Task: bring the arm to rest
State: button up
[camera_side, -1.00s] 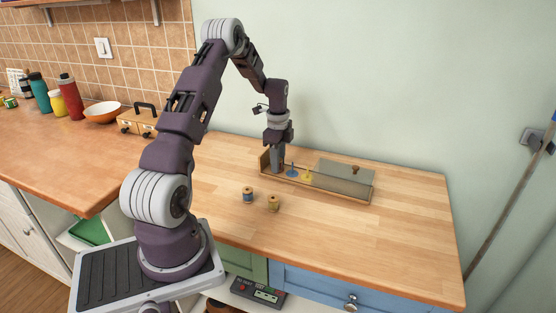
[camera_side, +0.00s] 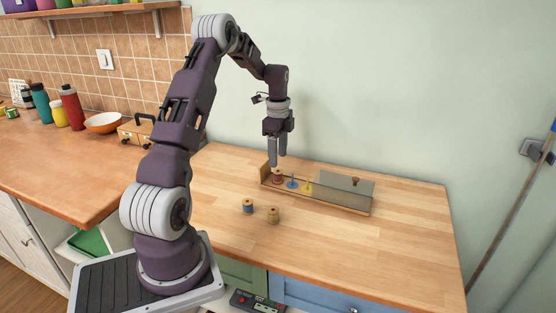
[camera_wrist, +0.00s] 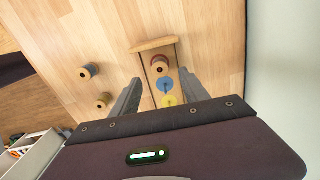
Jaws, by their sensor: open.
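My gripper (camera_side: 278,163) is open and empty. It hangs pointing down, just above the left end of a long wooden tray (camera_side: 340,207). A spool with a red-brown band (camera_side: 277,177) sits in the tray below the fingertips, apart from them; it also shows in the wrist view (camera_wrist: 160,64). In the wrist view the two fingers (camera_wrist: 160,91) stand wide apart on either side of the tray.
A blue-banded spool (camera_side: 248,206) and a yellowish spool (camera_side: 273,215) stand on the table in front of the tray. The table's right side (camera_side: 410,230) is clear. A wall stands behind.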

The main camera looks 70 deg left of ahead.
jog(key=s+d+r+n+t+y, duration=0.1)
jog(key=s+d+r+n, duration=0.1)
jog(key=d+r, duration=0.8)
jog(key=s+d+r+n+t, duration=0.25)
jog(key=d+r, duration=0.45)
jog(key=d, duration=0.6)
jog(key=s+d+r+n+t+h, duration=0.1)
jog(key=s+d+n, duration=0.4)
jog(key=s+d, duration=0.7)
jog(key=s+t, duration=0.1)
jog(key=s, duration=0.2)
jog(key=shift+s+d, duration=0.15)
jog(key=shift+d, duration=0.1)
